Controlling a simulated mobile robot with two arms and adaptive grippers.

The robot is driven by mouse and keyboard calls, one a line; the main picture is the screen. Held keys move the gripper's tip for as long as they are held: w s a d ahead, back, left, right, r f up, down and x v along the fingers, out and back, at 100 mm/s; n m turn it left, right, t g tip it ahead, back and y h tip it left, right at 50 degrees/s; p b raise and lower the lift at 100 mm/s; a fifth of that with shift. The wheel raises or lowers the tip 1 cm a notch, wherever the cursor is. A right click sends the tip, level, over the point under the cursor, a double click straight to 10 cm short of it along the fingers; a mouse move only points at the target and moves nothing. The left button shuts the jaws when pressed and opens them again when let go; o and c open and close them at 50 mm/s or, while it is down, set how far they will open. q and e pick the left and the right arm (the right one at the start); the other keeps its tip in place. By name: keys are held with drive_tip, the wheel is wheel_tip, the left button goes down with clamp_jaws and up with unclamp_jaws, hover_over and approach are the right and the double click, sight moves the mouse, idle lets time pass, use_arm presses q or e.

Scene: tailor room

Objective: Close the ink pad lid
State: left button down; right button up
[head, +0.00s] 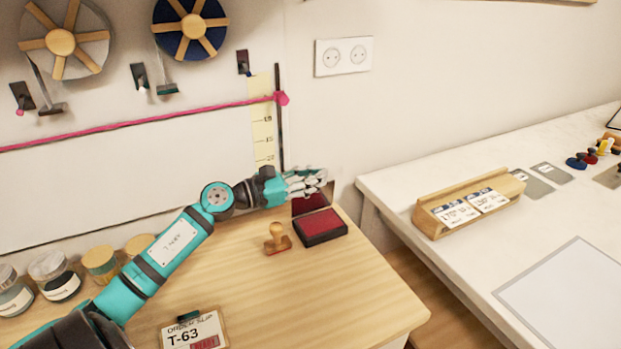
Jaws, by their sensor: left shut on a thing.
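The ink pad (320,228) sits near the back right of the wooden desk, a dark case with a dark red pad showing. Its lid (309,204) stands raised at the back edge, so the pad is open. My left gripper (318,182) is at the top of the raised lid, with its fingers pointing right. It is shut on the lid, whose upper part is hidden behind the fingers. My right gripper does not show.
A wooden stamp (277,239) stands just left of the ink pad. An order slip board (193,332) lies at the desk's front, and several jars (55,277) stand at the left. A white table (450,270) with a wooden card holder (468,205) is across a gap at right.

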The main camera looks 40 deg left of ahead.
use_arm(q)
drive_tip(key=shift+s+d+f+m+b, duration=0.1)
drive_tip(key=shift+s+d+m+b, duration=0.1)
drive_tip(key=shift+d+m+b, duration=0.15)
drive_tip(key=shift+s+d+f+m+b, duration=0.15)
drive_tip(key=shift+s+d+m, duration=0.1)
drive_tip(key=shift+d, duration=0.2)
drive_tip(key=shift+r, duration=0.15)
drive_tip(key=c, duration=1.4)
unclamp_jaws()
drive_tip(key=shift+c, duration=0.2)
wheel_tip(320, 180, up, 10)
